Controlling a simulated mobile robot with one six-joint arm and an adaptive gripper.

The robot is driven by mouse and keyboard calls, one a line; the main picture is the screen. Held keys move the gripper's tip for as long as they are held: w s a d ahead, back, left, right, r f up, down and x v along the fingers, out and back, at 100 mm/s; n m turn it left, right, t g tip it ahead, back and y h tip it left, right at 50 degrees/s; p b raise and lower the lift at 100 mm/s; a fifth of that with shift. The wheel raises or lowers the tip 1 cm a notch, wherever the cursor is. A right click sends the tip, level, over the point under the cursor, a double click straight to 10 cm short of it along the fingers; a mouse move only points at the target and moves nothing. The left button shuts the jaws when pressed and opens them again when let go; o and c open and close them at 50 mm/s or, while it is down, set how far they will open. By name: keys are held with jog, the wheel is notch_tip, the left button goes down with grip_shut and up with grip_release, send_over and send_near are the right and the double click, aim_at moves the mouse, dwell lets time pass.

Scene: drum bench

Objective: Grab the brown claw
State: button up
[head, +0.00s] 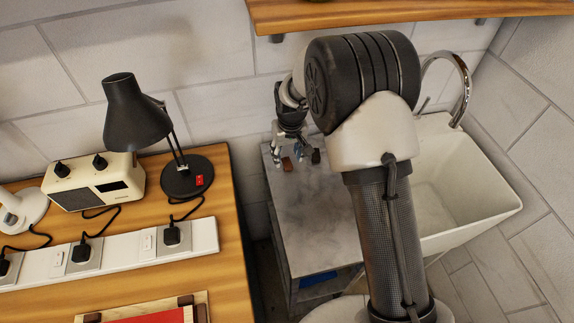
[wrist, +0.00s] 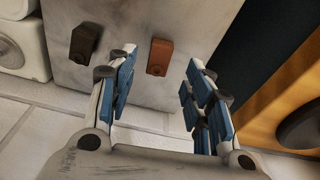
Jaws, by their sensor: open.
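The brown claw (wrist: 160,57) is a small reddish-brown block on the grey top (wrist: 137,20) of a cabinet. In the wrist view it shows between the two fingertips of my gripper (wrist: 160,76), slightly beyond them and nearer the left finger. The fingers are spread apart with nothing between their pads. In the head view, the brown claw (head: 287,164) sits at the back left of the cabinet top, just below my gripper (head: 286,153). I cannot tell the exact height gap between them.
A similar black claw (wrist: 84,42) lies to the left of the brown one. A white sink (head: 487,200) stands right of the cabinet. A wooden desk (head: 228,262) with a black lamp (head: 135,115) and a power strip (head: 122,251) is on the left. A wooden shelf (head: 400,14) hangs above.

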aim_at(287, 162)
jog(key=f, duration=0.2)
jog(key=f+b, duration=0.1)
jog(key=f, duration=0.1)
jog(key=shift+w, duration=0.35)
jog(key=shift+c, duration=0.2)
jog(key=c, duration=1.1)
